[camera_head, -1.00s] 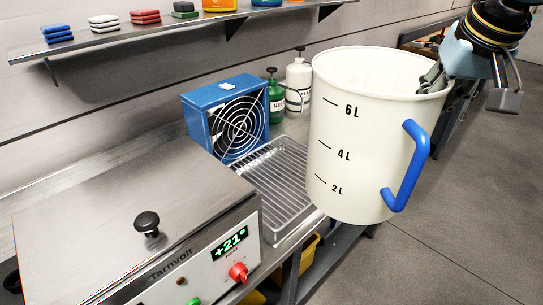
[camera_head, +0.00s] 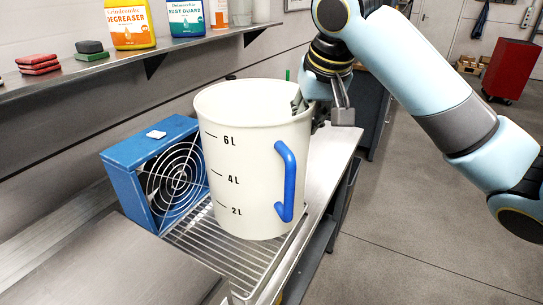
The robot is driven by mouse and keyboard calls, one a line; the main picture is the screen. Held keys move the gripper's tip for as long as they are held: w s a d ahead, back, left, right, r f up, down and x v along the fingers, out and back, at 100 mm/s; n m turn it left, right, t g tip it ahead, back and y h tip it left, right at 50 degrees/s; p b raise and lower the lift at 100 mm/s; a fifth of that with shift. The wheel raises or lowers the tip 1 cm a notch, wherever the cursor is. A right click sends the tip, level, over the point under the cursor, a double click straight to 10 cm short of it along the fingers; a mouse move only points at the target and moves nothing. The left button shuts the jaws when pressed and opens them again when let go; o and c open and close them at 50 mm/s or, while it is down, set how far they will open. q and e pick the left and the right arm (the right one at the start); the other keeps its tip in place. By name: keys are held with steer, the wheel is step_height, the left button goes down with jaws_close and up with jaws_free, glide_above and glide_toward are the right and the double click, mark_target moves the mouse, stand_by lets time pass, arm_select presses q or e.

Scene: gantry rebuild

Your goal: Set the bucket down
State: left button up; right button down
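The white bucket (camera_head: 238,150), with litre marks and a blue side handle (camera_head: 286,182), is upright over the wire rack tray (camera_head: 240,258) on the steel bench. Its base appears to be on or just above the rack; I cannot tell if it touches. My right gripper (camera_head: 304,106) is at the bucket's right rim, with its fingers straddling the wall and shut on it. One finger is partly hidden by the rim. My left gripper is not in view.
A blue fan box (camera_head: 152,177) stands close to the bucket's left. A metal lid (camera_head: 110,270) lies in front left. A shelf (camera_head: 120,62) with bottles and pads runs above. Clear bench (camera_head: 338,150) lies right of the bucket. A red cabinet (camera_head: 512,68) stands far right.

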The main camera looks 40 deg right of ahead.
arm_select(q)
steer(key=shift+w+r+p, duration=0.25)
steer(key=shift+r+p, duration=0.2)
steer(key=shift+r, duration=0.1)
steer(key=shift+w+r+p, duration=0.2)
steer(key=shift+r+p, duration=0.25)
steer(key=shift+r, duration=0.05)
arm_select(e)
steer(key=w+a+f, duration=0.3)
steer(key=w+f, duration=0.2)
steer(key=f, duration=0.2)
steer(key=shift+w+a+f, duration=0.15)
steer(key=shift+w+f, duration=0.1)
steer(key=shift+f, duration=0.25)
steer(key=c, duration=1.5)
jaws_free()
